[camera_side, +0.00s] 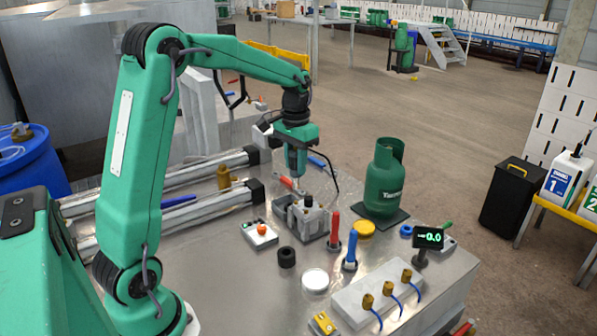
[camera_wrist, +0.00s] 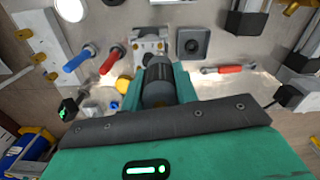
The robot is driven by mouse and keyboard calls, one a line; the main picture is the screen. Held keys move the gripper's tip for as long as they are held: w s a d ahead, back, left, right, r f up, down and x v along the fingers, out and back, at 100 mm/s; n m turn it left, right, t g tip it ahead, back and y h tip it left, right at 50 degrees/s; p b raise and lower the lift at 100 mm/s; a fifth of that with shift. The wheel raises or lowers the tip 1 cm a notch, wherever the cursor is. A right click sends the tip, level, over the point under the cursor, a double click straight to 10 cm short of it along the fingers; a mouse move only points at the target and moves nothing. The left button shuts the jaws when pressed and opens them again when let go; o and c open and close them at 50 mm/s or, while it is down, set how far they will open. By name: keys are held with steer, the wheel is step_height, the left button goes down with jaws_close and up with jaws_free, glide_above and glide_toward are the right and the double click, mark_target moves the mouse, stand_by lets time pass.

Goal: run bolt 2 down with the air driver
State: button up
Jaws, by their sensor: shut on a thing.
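My gripper (camera_side: 298,160) hangs over the far part of the metal table, pointing down. It is shut on a dark grey cylindrical tool (camera_wrist: 157,88), apparently the air driver, which sits between the two green fingers in the wrist view. A black hose curves from the gripper area down to the table in the side view. A grey metal fixture (camera_side: 306,216) stands on the table just nearer and right of the tool; it also shows ahead of the fingers in the wrist view (camera_wrist: 150,46). The tool is above the table. I cannot make out bolt 2 or any bolt numbers.
A green gas cylinder (camera_side: 384,184) stands right of the fixture. Upright red-handled (camera_side: 334,226) and blue-handled (camera_side: 350,247) tools stand near it. A button box (camera_side: 261,235), black ring (camera_side: 287,257), white disc (camera_side: 315,280) and display (camera_side: 429,238) reading 0.0 surround it. Conveyor rails (camera_side: 180,185) lie left.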

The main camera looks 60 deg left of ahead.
mark_target(296, 178)
steer(key=shift+f, duration=1.9)
steer(key=shift+f, duration=0.75)
stand_by(2.4)
steer(key=shift+r, duration=0.15)
steer(key=shift+r, duration=3.05)
